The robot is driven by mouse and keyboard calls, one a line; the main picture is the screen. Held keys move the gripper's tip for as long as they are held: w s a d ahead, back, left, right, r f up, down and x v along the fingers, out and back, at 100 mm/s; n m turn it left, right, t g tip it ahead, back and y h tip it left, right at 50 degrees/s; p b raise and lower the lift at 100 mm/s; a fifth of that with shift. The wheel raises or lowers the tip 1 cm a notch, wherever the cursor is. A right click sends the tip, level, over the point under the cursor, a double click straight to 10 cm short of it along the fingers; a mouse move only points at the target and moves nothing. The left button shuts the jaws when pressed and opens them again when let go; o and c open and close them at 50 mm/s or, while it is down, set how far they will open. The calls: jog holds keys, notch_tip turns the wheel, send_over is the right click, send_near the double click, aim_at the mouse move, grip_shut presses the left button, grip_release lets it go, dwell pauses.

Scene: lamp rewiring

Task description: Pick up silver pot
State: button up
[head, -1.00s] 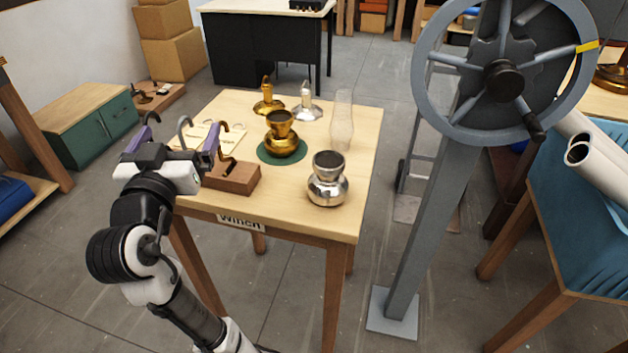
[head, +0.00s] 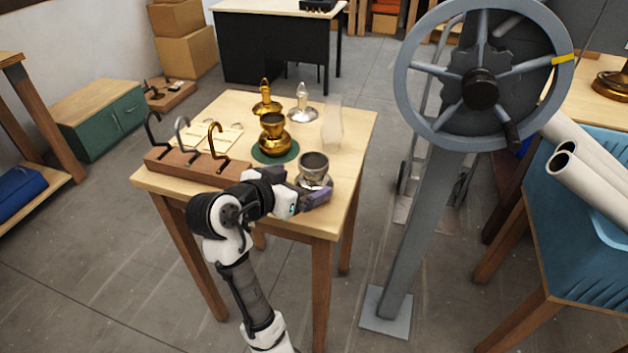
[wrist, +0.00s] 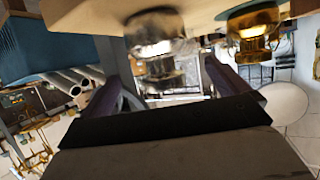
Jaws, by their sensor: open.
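The silver pot (head: 314,164) stands at the right front of the small wooden table (head: 340,205). In the head view my gripper (head: 318,192) is at the pot's near side and hides part of its lower body. In the wrist view the silver pot (wrist: 155,45) is blurred and lies between the two purple fingers, which are open. I cannot tell whether either finger touches it.
A gold pot (head: 273,138) stands on a green mat (head: 262,156) left of the silver pot. A clear glass chimney (head: 333,122) stands behind it. A wooden block with hooks (head: 185,168) is at the table's left. A grey handwheel post (head: 412,220) stands at right.

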aim_at(308, 178)
jog(key=shift+p+x, duration=0.85)
jog(key=shift+x, duration=2.1)
jog(key=shift+r, duration=0.1)
jog(key=c, duration=1.1)
jog(key=shift+c, duration=1.3)
jog(key=shift+r, duration=0.1)
